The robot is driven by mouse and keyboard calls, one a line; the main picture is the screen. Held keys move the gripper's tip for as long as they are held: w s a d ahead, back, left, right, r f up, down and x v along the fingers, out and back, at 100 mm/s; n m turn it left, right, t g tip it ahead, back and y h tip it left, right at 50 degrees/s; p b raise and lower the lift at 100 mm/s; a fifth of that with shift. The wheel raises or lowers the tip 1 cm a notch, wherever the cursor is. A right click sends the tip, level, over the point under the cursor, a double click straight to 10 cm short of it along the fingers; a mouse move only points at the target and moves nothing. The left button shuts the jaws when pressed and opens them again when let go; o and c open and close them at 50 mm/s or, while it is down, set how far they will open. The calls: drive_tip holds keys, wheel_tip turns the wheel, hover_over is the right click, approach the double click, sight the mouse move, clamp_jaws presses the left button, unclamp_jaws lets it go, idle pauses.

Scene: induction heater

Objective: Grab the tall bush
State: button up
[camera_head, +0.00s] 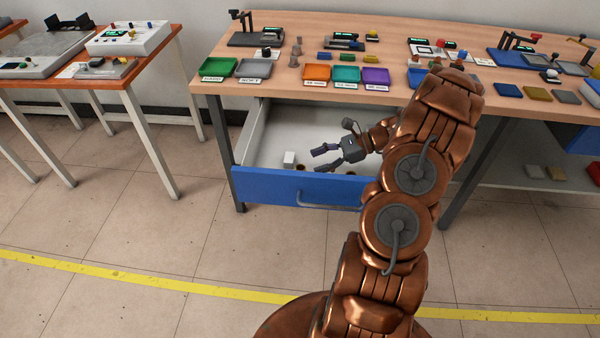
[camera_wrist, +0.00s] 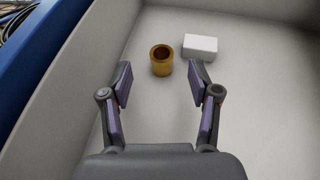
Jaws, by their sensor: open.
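A brass-coloured hollow bush (camera_wrist: 161,60) stands upright on the white floor of the open drawer, in the upper middle of the wrist view. I cannot tell from this view alone whether it is the tall one. In the head view a small brown bush (camera_head: 301,167) shows in the drawer beside a white block. My gripper (camera_head: 322,159) is inside the drawer space, to the right of that block. In the wrist view my gripper (camera_wrist: 160,76) is open and empty, and its fingertips lie on either side of the bush's line, short of it.
A white block (camera_wrist: 200,45) lies just right of the bush. The blue drawer front (camera_head: 300,187) with its handle faces the floor side. The drawer's pale walls surround the gripper. Above is the wooden workbench (camera_head: 285,92) with coloured trays and parts.

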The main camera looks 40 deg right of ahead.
sight(304, 168)
drive_tip(key=shift+f+x, duration=0.2)
drive_tip(key=shift+x, duration=1.2)
drive_tip(key=shift+f+x, duration=0.25)
drive_tip(key=shift+x, duration=1.15)
drive_tip(key=shift+d, duration=0.2)
clamp_jaws()
